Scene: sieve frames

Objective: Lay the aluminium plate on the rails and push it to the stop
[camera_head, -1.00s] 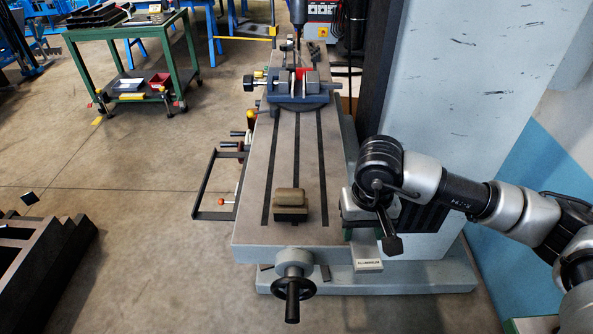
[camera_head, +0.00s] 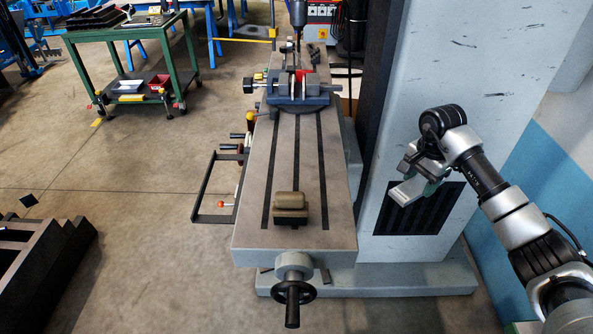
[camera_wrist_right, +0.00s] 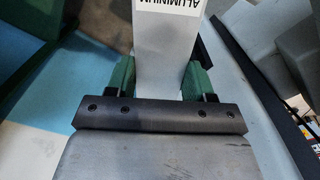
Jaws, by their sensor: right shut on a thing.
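The aluminium plate (camera_head: 404,193) is a light grey flat bar, held in the air right of the machine table, in front of the machine's grey column. My right gripper (camera_head: 424,176) is shut on it. In the right wrist view the plate (camera_wrist_right: 172,58) sits between the green fingers of my right gripper (camera_wrist_right: 160,80), with an upside-down "ALUMINIUM" label at its far end. A vice (camera_head: 298,88) with a red part by its jaws stands at the far end of the table. I cannot make out the rails or the stop for certain. My left gripper is not in view.
The slotted machine table (camera_head: 285,160) is mostly bare between the vice and a small tan-topped block (camera_head: 290,202). A handwheel (camera_head: 294,290) sticks out at the front. The grey column (camera_head: 480,90) stands to the right. A green workbench (camera_head: 135,45) stands far left.

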